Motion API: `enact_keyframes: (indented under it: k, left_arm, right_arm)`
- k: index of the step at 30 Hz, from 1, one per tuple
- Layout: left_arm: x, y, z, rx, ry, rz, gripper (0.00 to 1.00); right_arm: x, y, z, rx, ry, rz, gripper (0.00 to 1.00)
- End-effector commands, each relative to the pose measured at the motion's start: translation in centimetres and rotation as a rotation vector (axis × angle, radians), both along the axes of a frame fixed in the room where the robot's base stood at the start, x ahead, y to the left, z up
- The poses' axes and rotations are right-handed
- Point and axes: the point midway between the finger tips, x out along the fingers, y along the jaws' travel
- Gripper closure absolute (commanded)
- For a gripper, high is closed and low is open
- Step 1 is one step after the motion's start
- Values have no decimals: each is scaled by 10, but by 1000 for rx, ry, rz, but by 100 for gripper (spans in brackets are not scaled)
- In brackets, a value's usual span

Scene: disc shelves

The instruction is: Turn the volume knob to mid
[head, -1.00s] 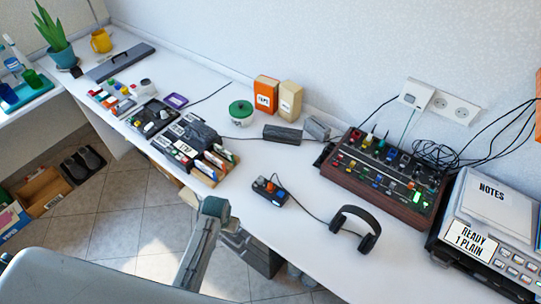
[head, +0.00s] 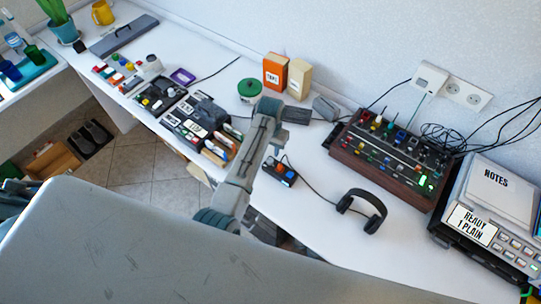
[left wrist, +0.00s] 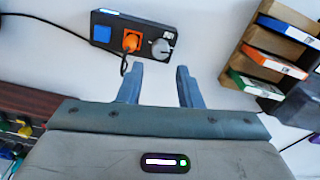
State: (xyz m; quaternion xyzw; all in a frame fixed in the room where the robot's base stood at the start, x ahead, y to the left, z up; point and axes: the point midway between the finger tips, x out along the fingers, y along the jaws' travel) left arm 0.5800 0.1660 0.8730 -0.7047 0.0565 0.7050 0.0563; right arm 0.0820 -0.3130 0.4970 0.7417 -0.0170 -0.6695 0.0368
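A small black box (head: 280,170) lies near the front of the desk in the head view, partly behind my left arm (head: 245,150). In the left wrist view the same box (left wrist: 103,33) carries a blue square, an orange plug-like piece (left wrist: 131,41) and a round grey knob (left wrist: 161,47). I cannot read its labels or the knob's exact setting. My left gripper (left wrist: 158,68) is open and empty, its fingertips just short of the box near the knob. My right gripper is not seen.
Black headphones (head: 363,209) lie right of the box, with a cable between. A mixer (head: 388,155) stands behind them, and a printer (head: 490,205) at the far right. A card rack (left wrist: 270,55) is close beside the gripper. The desk between box and mixer is mostly clear.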

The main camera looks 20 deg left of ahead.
Motion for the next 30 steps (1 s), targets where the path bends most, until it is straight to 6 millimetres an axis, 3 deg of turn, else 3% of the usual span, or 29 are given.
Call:
enact_keyframes:
  k: [6,11,24,29,30]
  left_arm:
    - [-1,1,-39,1,3,0,68]
    - [0,1,-58,1,1,0,68]
    - [0,1,-68,1,-2,1,68]
    - [0,1,-68,1,-1,1,99]
    - [0,1,-68,1,-1,1,100]
  right_arm:
    - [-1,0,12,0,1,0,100]
    - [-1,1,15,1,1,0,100]
    - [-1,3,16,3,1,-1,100]
    - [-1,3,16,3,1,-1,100]
    - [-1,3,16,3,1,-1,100]
